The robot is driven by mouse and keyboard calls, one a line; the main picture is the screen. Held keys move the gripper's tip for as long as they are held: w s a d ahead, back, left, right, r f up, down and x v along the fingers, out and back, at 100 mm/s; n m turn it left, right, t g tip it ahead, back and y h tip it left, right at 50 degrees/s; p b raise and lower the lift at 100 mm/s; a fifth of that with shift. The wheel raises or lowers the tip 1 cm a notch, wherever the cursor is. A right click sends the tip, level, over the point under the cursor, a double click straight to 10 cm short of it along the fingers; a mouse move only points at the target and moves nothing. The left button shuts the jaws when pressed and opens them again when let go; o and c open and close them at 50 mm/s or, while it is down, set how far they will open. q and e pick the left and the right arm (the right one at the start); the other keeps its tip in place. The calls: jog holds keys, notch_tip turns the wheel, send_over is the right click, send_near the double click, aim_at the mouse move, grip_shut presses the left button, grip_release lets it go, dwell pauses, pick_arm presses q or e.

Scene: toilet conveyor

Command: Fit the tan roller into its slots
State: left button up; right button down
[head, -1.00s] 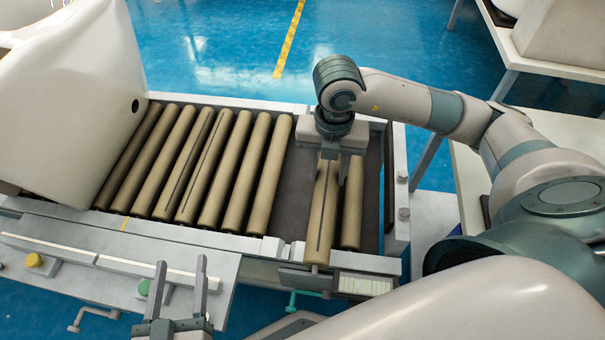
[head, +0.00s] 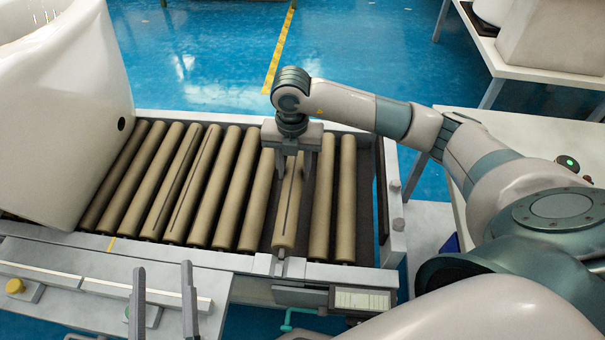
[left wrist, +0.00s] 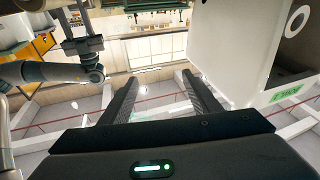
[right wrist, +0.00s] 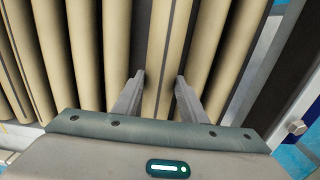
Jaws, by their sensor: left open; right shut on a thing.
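The tan roller (head: 287,212), with a dark stripe along it, is held lengthwise over the gap in the conveyor's row of rollers. Its near end is close to the near rail (head: 330,272); I cannot tell whether its ends sit in the slots. My right gripper (head: 292,168) is shut on the roller's far part, coming from above. In the right wrist view the roller (right wrist: 165,68) lies between the fingers (right wrist: 160,92), roughly parallel to its neighbours. My left gripper (head: 163,275) is open and empty in front of the conveyor; its fingers also show in the left wrist view (left wrist: 160,82).
Several similar rollers (head: 205,190) lie to the left and two rollers (head: 335,200) to the right. A large white toilet body (head: 60,110) stands at the conveyor's left. A small panel (head: 360,300) and a yellow knob (head: 15,286) are along the front.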

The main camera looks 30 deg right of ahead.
aim_at(292, 179)
jog(key=shift+w+f, duration=0.25)
jog(key=shift+w, duration=0.3)
pick_arm(q)
jog(key=shift+s+r+t, duration=0.15)
jog(key=shift+r+t, duration=0.15)
jog(key=shift+r, duration=0.1)
pick_arm(e)
jog(key=shift+f, duration=0.5)
notch_tip(292, 179, down, 3)
jog(key=shift+r+b, duration=0.2)
jog(key=shift+b, duration=0.25)
pick_arm(q)
jog(key=r, duration=0.1)
jog(key=s+r+t, duration=0.1)
jog(key=shift+s+r+t+h, duration=0.25)
jog(key=shift+r+t+h, duration=0.05)
jog(key=shift+r+h, duration=0.1)
pick_arm(e)
jog(key=shift+f, duration=0.15)
pick_arm(q)
jog(key=shift+s+d+r, duration=0.1)
jog(key=shift+s+r, duration=0.05)
jog(key=shift+r, duration=0.05)
pick_arm(e)
jog(key=shift+f, duration=0.2)
